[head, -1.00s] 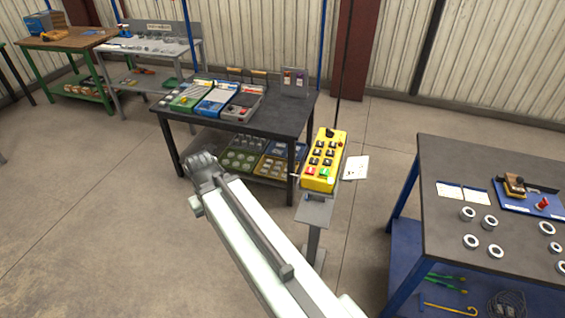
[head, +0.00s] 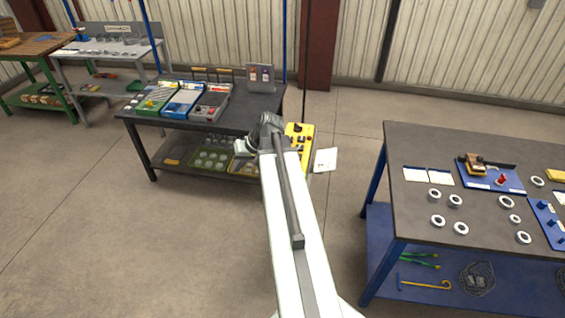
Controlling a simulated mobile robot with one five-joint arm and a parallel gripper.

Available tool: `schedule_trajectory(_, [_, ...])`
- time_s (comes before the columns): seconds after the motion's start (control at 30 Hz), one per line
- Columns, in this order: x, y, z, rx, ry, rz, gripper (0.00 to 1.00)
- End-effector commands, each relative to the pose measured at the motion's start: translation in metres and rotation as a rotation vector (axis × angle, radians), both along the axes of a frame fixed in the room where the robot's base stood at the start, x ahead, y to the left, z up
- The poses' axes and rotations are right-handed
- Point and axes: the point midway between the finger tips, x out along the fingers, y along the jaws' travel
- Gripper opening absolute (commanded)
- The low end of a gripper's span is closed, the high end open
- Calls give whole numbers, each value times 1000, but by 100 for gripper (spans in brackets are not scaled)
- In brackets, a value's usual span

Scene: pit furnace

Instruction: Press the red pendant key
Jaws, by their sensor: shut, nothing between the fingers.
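The yellow pendant (head: 309,131) stands behind my arm in the head view. Its upper right part, with a dark knob and some dark keys, shows past the arm. Its lower left part is covered by my arm, so the red key is hidden. My gripper (head: 268,122) is at the far end of the arm, just left of the pendant in the picture. It is shut and holds nothing. Its fingertips are hard to make out, and I cannot tell how far it is from the pendant.
A white card (head: 326,160) sits right of the pendant. A dark bench (head: 235,122) with colored trays stands behind to the left. A blue-legged table (head: 400,151) with metal rings stands at right. Open floor (head: 130,240) lies at left and front.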

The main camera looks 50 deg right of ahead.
Motion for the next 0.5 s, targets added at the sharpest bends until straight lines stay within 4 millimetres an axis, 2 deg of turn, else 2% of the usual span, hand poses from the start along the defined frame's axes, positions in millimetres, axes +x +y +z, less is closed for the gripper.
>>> schedule_trajectory(0.03, [-9, -37, 11, 9, -44, -55, 0])
schedule_trajectory(0.1, [-21, -77, 22, 16, -107, -116, 0])
schedule_trajectory(0.2, [-40, -122, 36, 17, -178, -184, 0])
schedule_trajectory(0.33, [-56, -156, 46, 13, -233, -237, 0])
schedule_trajectory(0.5, [-63, -168, 49, 10, -254, -257, 0])
